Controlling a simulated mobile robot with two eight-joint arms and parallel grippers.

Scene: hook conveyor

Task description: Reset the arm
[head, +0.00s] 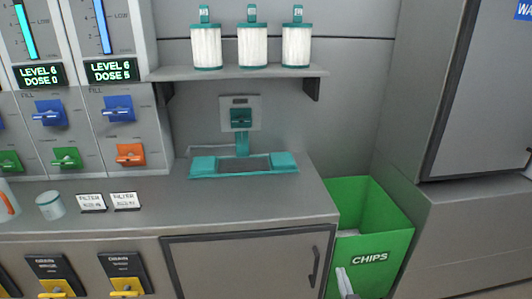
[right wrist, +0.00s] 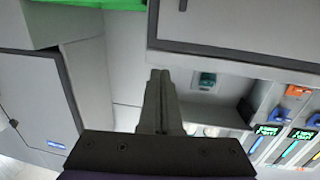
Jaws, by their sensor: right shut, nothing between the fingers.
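My right gripper (head: 344,280) shows at the bottom edge of the head view, in front of the green bin's lower left side. Only its finger ends show there. In the right wrist view its two fingers (right wrist: 159,76) are pressed together with nothing between them. That view looks upside down, with cabinets and the panel around the fingers. My left gripper is in neither view.
A green CHIPS bin (head: 383,233) stands right of the grey counter (head: 250,212). A teal holder (head: 270,164) sits on the counter. A grey cabinet (head: 480,90) stands at right.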

